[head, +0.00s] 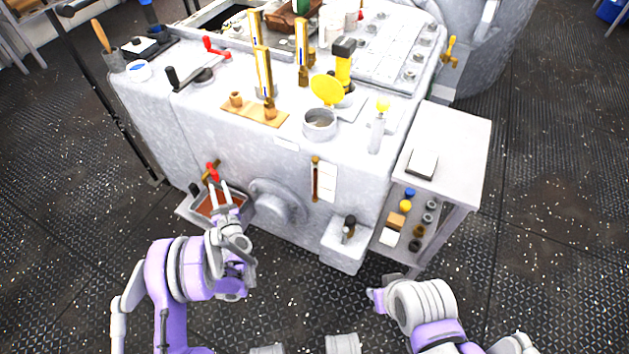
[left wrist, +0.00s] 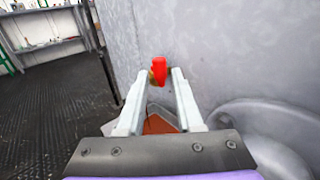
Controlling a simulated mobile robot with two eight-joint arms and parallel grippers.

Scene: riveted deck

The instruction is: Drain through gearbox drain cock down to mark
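The drain cock is a brass fitting with a red handle (head: 212,172), low on the front of the grey gearbox housing (head: 240,150). My left gripper (head: 219,186) is just in front of it. In the left wrist view, the red handle (left wrist: 159,70) shows between the tips of the open fingers (left wrist: 162,76), with a gap visible on both sides. A tray (head: 186,208) with reddish-brown contents stands below the cock. A sight gauge (head: 316,180) with brown fluid hangs beside a white card; its mark is too small to read. My right gripper (head: 376,298) is away at the lower right, its fingers unclear.
A round flange (head: 275,203) bulges from the housing right of the tray. A small ledge with a dark-knobbed fitting (head: 348,226) is farther right. A side table (head: 464,150) with shelved parts stands at the right. Brass cylinders and a grey cup (head: 320,124) stand on top.

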